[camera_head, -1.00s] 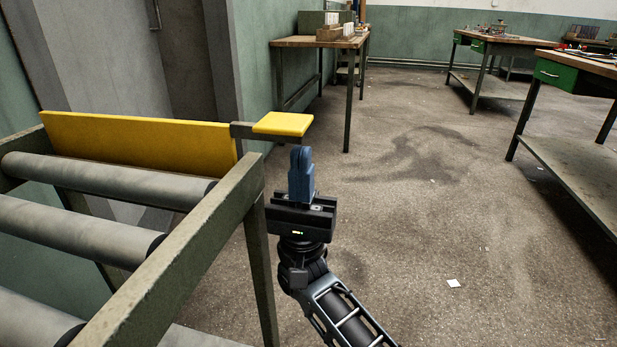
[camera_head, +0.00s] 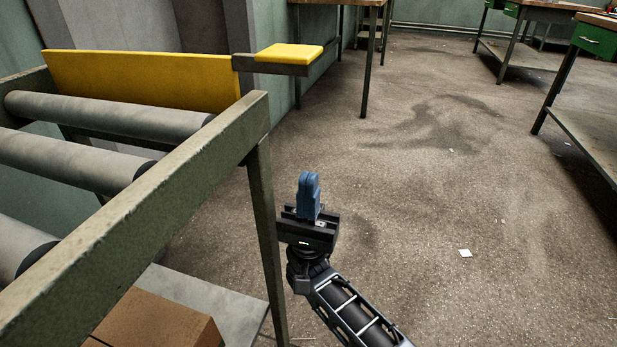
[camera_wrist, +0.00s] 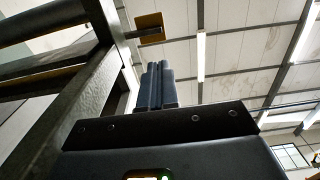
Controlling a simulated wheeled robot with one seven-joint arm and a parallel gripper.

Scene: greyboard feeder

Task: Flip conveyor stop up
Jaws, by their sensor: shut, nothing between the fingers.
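The conveyor stop is a yellow plate (camera_head: 150,80) standing upright across the far end of the rollers in the head view. A dark lever arm sticks out from its right end and carries a yellow pad (camera_head: 290,53). My gripper (camera_head: 308,180) is shut and empty, fingers pointing up. It is right of the conveyor's near leg, lower in the picture than the pad and apart from it. In the wrist view the blue fingers (camera_wrist: 158,75) are together, and the pad's yellow underside (camera_wrist: 150,27) shows above them.
The conveyor's metal side rail (camera_head: 150,200) and leg (camera_head: 267,235) are close on my gripper's left. Rollers (camera_head: 110,115) lie behind the rail. A cardboard box (camera_head: 160,322) rests on a low shelf. Open floor (camera_head: 400,220) lies to the right, with workbenches beyond.

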